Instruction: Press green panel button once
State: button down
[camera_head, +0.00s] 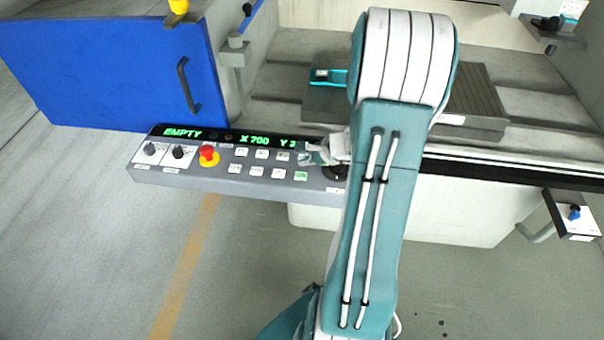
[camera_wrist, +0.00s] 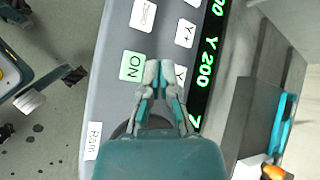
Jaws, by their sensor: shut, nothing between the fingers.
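The green panel button (camera_head: 301,176) sits at the right end of the lower row of keys on the grey control panel (camera_head: 222,184). My gripper (camera_head: 308,154) is shut and empty over the panel, near the right end of the key rows. In the wrist view my gripper's fingertips (camera_wrist: 158,72) are together just beside the green button, on the display side. Whether they touch the panel cannot be told.
A red emergency stop (camera_head: 208,155) and two dark knobs are left of the keys. A dark dial (camera_head: 334,172) is partly hidden by my arm. The display (camera_head: 226,137) reads "EMPTY". A blue door (camera_head: 105,70) and a machine bed (camera_head: 480,100) stand behind.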

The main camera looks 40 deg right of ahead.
aim_at(301, 176)
jog(key=shift+f, duration=0.9)
jog(key=shift+a+f, duration=0.3)
jog(key=shift+a, duration=0.35)
jog(key=shift+d, duration=0.5)
jog(key=shift+a, duration=0.3)
jog(key=shift+d, duration=0.2)
jog(key=shift+a+f, duration=0.1)
jog(key=shift+f, duration=0.05)
